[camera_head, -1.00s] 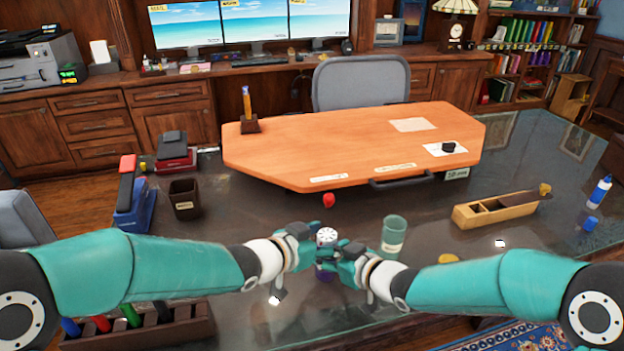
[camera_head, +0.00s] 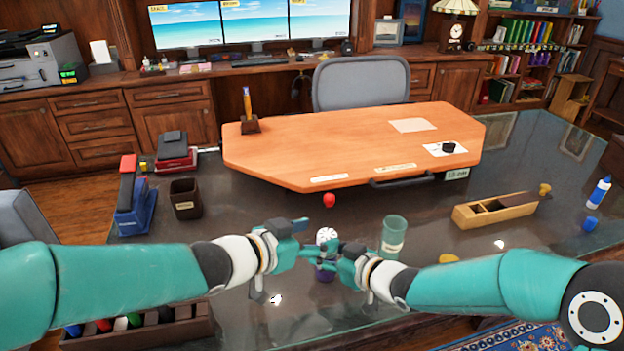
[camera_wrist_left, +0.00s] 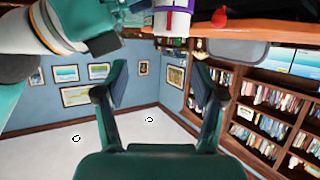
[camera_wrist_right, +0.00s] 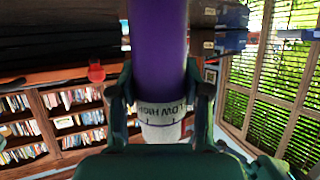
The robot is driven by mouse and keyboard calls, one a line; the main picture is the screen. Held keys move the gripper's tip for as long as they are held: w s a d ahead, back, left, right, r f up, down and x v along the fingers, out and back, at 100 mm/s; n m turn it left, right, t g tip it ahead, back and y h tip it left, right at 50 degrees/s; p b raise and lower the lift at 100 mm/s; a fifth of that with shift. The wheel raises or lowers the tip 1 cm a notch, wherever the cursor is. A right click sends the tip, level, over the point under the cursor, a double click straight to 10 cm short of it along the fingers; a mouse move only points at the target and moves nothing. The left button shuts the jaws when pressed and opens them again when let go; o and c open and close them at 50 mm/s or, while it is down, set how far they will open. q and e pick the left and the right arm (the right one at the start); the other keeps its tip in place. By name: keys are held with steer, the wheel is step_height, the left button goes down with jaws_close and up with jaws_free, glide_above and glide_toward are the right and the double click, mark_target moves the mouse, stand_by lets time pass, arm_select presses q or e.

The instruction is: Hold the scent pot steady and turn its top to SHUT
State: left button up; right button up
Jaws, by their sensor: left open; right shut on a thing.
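The scent pot has a white top (camera_head: 327,236) with dark holes and a purple body (camera_head: 324,275); it stands on the glass desk at front centre. My right gripper (camera_head: 338,256) is shut on the pot from the right. In the right wrist view the purple body (camera_wrist_right: 158,45) and a white lettered band (camera_wrist_right: 160,122) show between the fingers; LOW and HIGH can be read, upside down. My left gripper (camera_head: 306,238) is open and empty, left of the top. The pot (camera_wrist_left: 172,20) shows beyond its fingers in the left wrist view. The top's setting cannot be read.
A green cup (camera_head: 394,235) stands close right of my right gripper. A red object (camera_head: 329,200) lies behind the pot. An orange board (camera_head: 340,150) covers the desk's back.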

arm_select(q)
steer(key=w+r+n+y, duration=0.1)
steer(key=w+n+y, duration=0.2)
steer(key=w+n, duration=0.3)
steer(key=w+r+n+g+y, duration=0.1)
steer(key=w+r+n+y, duration=0.1)
steer(key=w+n, duration=0.5)
steer(key=n, duration=0.3)
steer(key=shift+w+a+y, duration=0.2)
steer(key=shift+a+y, duration=0.1)
steer(key=shift+y, duration=0.1)
steer(key=shift+r, duration=0.1)
